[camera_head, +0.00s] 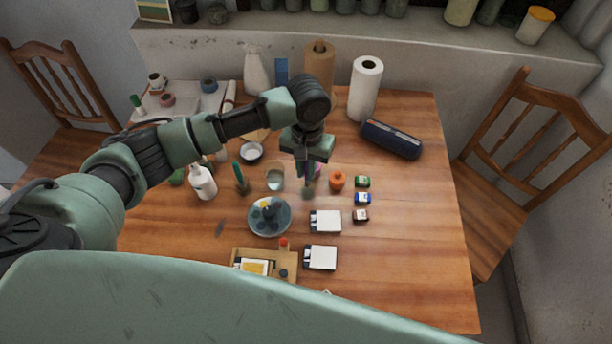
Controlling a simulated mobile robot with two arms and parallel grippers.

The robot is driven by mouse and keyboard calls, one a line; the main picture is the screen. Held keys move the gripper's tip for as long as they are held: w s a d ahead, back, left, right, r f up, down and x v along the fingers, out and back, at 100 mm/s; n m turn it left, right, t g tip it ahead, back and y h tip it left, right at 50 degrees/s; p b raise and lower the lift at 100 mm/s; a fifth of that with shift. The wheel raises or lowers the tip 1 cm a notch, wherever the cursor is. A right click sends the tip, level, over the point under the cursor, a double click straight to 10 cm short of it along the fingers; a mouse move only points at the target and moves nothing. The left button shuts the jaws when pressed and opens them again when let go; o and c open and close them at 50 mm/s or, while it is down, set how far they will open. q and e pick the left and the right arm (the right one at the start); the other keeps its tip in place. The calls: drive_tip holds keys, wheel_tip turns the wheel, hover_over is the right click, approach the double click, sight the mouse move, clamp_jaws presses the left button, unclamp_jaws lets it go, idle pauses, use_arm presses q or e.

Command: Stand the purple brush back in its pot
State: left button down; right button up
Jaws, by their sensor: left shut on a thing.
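My left gripper (307,178) points down over the middle of the table. It is shut on the purple brush (317,170), of which only a small purple-pink patch shows beside the fingers. A small grey-green shape (308,193) shows just below the fingertips; I cannot tell whether it is part of the brush or a pot. An orange pot (337,181) stands just to the right of the gripper. A glass jar (275,180) stands to the left. The purple brush's pot cannot be made out for certain. My right gripper is not in view.
A round palette dish (285,223), white boxes (325,222) and small paint jars (362,198) lie nearer. A dark cylinder (391,139) and paper roll (366,88) are behind. The table's right side is clear.

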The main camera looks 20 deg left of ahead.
sight(306, 179)
use_arm(q)
drive_tip(key=shift+f, duration=1.85)
drive_tip(key=c, duration=1.4)
unclamp_jaws()
drive_tip(key=shift+f, duration=0.15)
drive_tip(key=r+b, duration=0.1)
drive_tip(key=r, duration=1.1)
drive_tip(key=shift+w+r, duration=0.2)
drive_tip(key=shift+f, duration=0.1)
